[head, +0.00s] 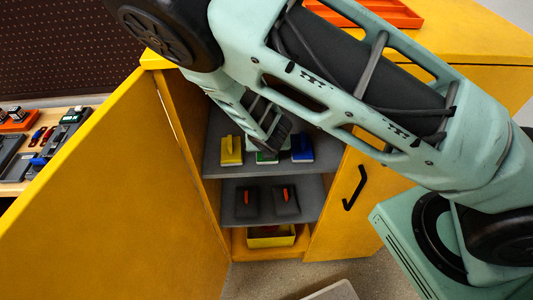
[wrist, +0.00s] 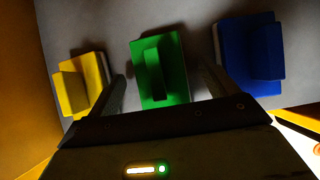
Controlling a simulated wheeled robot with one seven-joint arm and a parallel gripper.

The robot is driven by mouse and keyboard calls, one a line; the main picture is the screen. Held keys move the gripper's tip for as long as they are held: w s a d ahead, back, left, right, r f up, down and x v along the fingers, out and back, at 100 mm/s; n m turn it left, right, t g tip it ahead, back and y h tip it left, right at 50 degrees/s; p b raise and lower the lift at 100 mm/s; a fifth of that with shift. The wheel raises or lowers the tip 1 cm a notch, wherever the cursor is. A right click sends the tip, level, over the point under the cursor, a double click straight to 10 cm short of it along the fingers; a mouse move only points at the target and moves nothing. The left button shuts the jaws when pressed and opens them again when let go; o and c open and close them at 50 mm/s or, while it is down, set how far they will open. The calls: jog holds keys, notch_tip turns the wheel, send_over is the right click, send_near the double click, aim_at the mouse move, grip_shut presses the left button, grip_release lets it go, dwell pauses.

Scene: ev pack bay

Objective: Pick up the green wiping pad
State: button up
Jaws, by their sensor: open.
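The green wiping pad (wrist: 173,85) lies on the upper shelf of the open yellow cabinet, between a yellow pad and a blue pad. It has a raised green grip on top. In the head view only a small part of the green pad (head: 266,158) shows below my gripper (head: 268,140). In the wrist view my gripper (wrist: 165,92) is open, with one finger to each side of the green pad. The fingers appear apart from it, and nothing is held. I cannot tell how far the fingertips are above the shelf.
The yellow pad (head: 231,151) and the blue pad (head: 302,149) stand close on either side. The lower shelf (head: 245,217) holds two dark items with orange parts. A yellow bin (head: 271,241) sits beneath. The open door (head: 120,190) is at left; the other door (head: 357,200) is at right.

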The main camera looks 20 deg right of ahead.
jog(key=shift+f, duration=0.1)
jog(key=c, duration=1.1)
notch_tip(320, 180, up, 2)
jog(key=shift+r+p, duration=0.1)
jog(key=shift+p, duration=0.95)
jog(key=shift+r+p, duration=0.9)
jog(key=shift+r, duration=0.05)
jog(key=shift+s+a+f+p, duration=0.1)
jog(key=shift+s+a+p, duration=0.55)
jog(key=shift+s, duration=2.2)
jog(key=shift+s+a+f+p, duration=0.15)
jog(key=shift+s+a, duration=1.05)
jog(key=shift+s, duration=1.65)
jog(key=shift+s+a+p, duration=0.4)
jog(key=shift+s+a, duration=0.5)
jog(key=shift+s, duration=1.95)
